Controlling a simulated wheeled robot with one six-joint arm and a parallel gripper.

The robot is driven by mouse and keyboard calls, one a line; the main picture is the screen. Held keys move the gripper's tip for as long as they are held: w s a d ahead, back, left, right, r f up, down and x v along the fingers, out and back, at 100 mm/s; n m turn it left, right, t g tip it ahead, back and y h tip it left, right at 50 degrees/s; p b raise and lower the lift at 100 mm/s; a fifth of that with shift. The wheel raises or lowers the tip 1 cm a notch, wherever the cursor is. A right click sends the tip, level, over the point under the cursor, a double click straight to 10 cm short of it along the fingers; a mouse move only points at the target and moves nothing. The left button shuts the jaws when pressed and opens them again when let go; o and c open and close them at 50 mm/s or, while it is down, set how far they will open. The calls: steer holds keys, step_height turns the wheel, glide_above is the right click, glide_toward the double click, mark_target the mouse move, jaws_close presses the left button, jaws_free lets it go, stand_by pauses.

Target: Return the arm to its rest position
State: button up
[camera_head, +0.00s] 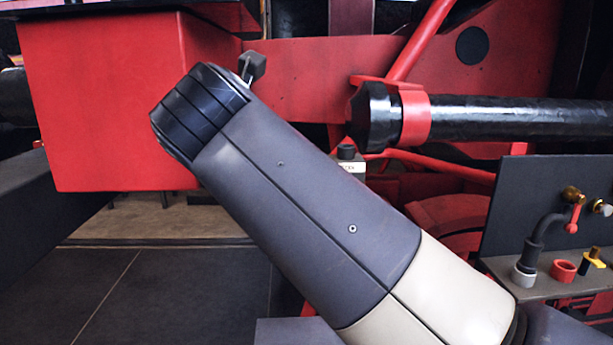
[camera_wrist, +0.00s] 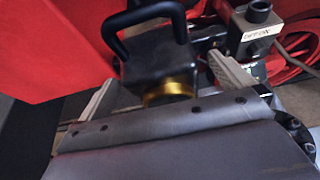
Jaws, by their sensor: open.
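My arm (camera_head: 300,195) stretches across the middle of the head view, from lower right to a black ribbed end cap at upper left. My gripper (camera_wrist: 165,88) shows in the wrist view with its two pale grey fingers spread apart. Between and beyond the fingers is a black block (camera_wrist: 155,65) with a black looped handle and a gold ring (camera_wrist: 168,92) at its near end. I cannot tell whether either finger touches it. The fingers are hidden in the head view.
A big red box (camera_head: 115,100) stands left of the arm. A black pipe with a red collar (camera_head: 415,117) runs to the right. A small labelled box (camera_wrist: 262,28) sits close right of the gripper. A dark panel with fittings (camera_head: 550,230) stands at right. Open floor (camera_head: 140,290) lies lower left.

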steer(key=v, duration=0.6)
steer(key=p+x, duration=0.1)
steer(key=x, duration=1)
steer(key=shift+w+f, duration=0.1)
steer(key=shift+w, duration=0.2)
step_height(320, 180, up, 7)
steer(key=p, duration=0.4)
steer(key=shift+s, duration=0.15)
steer(key=shift+v, duration=0.9)
steer(key=shift+f, duration=0.15)
steer(key=shift+d, duration=0.1)
